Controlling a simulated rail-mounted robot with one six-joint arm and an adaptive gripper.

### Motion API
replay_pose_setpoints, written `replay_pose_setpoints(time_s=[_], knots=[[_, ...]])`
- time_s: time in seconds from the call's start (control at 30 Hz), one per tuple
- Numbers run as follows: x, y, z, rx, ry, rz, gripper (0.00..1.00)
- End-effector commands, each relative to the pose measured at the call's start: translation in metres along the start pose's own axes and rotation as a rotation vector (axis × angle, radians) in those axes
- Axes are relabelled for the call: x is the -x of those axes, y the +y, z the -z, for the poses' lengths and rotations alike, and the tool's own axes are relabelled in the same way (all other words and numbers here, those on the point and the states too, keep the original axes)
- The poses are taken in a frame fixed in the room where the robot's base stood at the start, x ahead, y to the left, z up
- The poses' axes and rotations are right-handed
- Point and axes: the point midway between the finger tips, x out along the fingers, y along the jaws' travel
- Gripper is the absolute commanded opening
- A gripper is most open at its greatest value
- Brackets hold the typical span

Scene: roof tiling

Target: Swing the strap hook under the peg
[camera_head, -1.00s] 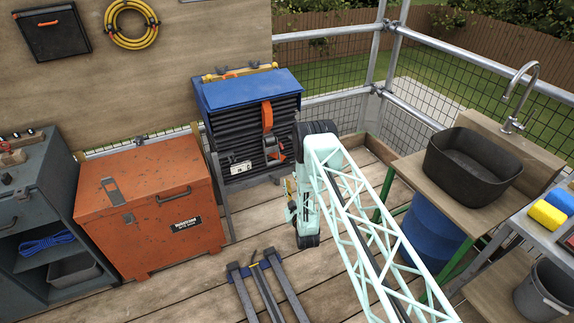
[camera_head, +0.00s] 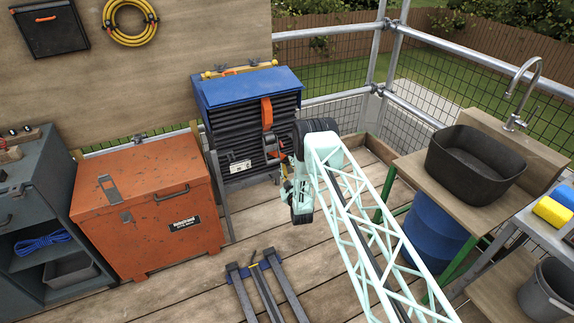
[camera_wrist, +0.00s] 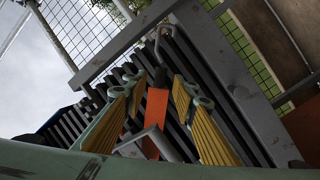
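An orange strap (camera_head: 267,115) hangs down the front of the dark slatted stack under a blue cover. In the wrist view the strap (camera_wrist: 157,108) runs between my fingers and ends in a dark fitting, with a bent grey metal hook (camera_wrist: 161,42) beyond it. My gripper (camera_wrist: 158,84) has two yellow-ribbed fingers standing apart, with gaps on both sides of the strap. In the head view my gripper (camera_head: 286,184) is in front of the lower right of the stack, partly hidden by my wrist. I cannot pick out the peg with certainty. A bent grey bar (camera_wrist: 148,138) shows near the strap's lower part.
An orange chest (camera_head: 145,210) stands left of the stack. A sink bench with a black basin (camera_head: 476,163) and a blue barrel (camera_head: 433,230) stand at right. Mesh railing runs behind.

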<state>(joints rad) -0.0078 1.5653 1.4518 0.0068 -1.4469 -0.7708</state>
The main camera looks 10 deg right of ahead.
Motion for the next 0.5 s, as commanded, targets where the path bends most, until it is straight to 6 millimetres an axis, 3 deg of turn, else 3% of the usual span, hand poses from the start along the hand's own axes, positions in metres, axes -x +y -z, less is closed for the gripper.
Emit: replay_pose_setpoints(time_s=[0.2, 0.5], knots=[[-0.016, 0.000, 0.000, 0.000, 0.001, -0.001, 0.25], [-0.020, 0.000, 0.000, 0.000, -0.001, 0.001, 0.25]])
